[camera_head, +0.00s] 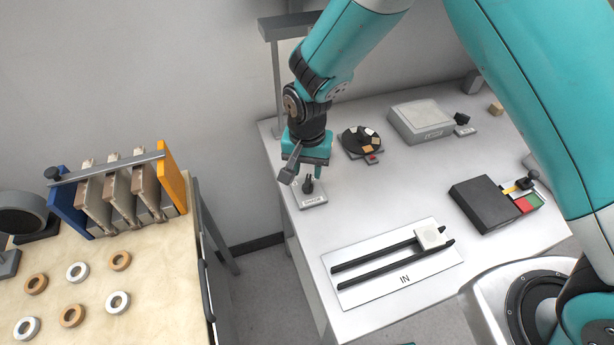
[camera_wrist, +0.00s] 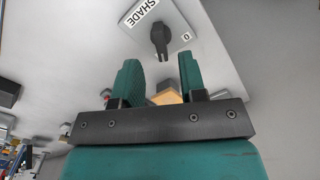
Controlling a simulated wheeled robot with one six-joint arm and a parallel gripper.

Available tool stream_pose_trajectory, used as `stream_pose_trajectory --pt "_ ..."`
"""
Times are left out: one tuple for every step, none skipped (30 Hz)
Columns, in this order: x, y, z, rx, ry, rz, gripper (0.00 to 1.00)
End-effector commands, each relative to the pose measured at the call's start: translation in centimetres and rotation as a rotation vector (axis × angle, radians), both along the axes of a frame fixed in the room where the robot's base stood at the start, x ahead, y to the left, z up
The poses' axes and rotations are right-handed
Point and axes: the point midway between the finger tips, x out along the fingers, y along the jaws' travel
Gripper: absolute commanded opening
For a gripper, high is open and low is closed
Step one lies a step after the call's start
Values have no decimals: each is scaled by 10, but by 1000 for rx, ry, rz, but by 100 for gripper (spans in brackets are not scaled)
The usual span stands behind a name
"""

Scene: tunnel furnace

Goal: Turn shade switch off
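The shade switch is a small grey plate with a black knob (camera_head: 308,187) at the left edge of the white table. It also shows in the wrist view as a dark knob (camera_wrist: 160,38) on a plate labelled "SHADE", with a "0" mark near one corner. My gripper (camera_head: 304,172) is just above and beside the switch. In the wrist view its two green fingers (camera_wrist: 160,75) are apart with a gap between them, and the knob lies beyond their tips. Nothing is held. Whether a finger touches the knob cannot be told.
A round dial holder with colored pieces (camera_head: 361,141) stands right of the switch. A grey box (camera_head: 421,121), a black box (camera_head: 484,204) and an "IN" plate with black rails (camera_head: 394,264) share the white table. A lamp-like post (camera_head: 277,75) rises behind my gripper. A wooden table with rings (camera_head: 150,280) stands left.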

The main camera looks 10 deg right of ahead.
Motion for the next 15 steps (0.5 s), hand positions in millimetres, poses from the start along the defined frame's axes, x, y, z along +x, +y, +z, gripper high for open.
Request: stream_pose_trajectory --pt "0 0 -9 -2 4 0 38" --pt "0 0 -15 -1 3 0 38" --pt "0 0 -22 -1 3 0 38" --pt "-1 0 -26 -1 3 0 38" --pt "0 0 -31 -1 1 0 38" --pt "0 0 -36 -1 1 0 38" --pt "0 0 -39 -1 1 0 38" --pt "0 0 -42 0 0 0 38" --pt "0 0 -45 0 0 1 38" --pt "0 0 -47 1 0 1 38" --pt "0 0 -49 1 -1 1 38" --pt "0 0 -50 2 -2 1 38" --pt "0 0 -51 2 -2 1 38" --pt "1 0 -51 2 -2 1 38" --pt "1 0 -52 2 -2 1 38"
